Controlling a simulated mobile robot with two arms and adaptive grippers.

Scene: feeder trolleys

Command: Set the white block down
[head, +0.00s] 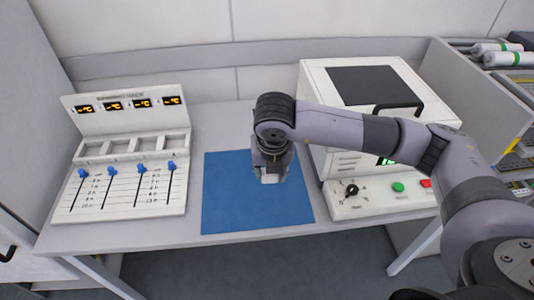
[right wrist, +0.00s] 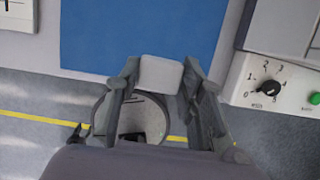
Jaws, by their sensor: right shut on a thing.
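The white block (head: 271,178) is between the fingertips of my right gripper (head: 270,172), seen over the blue mat (head: 228,207) in the head view. In the right wrist view the white block (right wrist: 160,74) sits between the two fingers of my right gripper (right wrist: 158,78), which is shut on it. Behind the block are the near edge of the blue mat (right wrist: 140,35) and the floor. I cannot tell how high the block is above the mat. My left gripper is not in view.
A panel with blue sliders and small displays (head: 125,185) stands left of the mat. A white machine with a dark top window (head: 345,120), a knob and buttons stands to the right. A shelf (head: 500,90) is at far right. The rest of the mat is clear.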

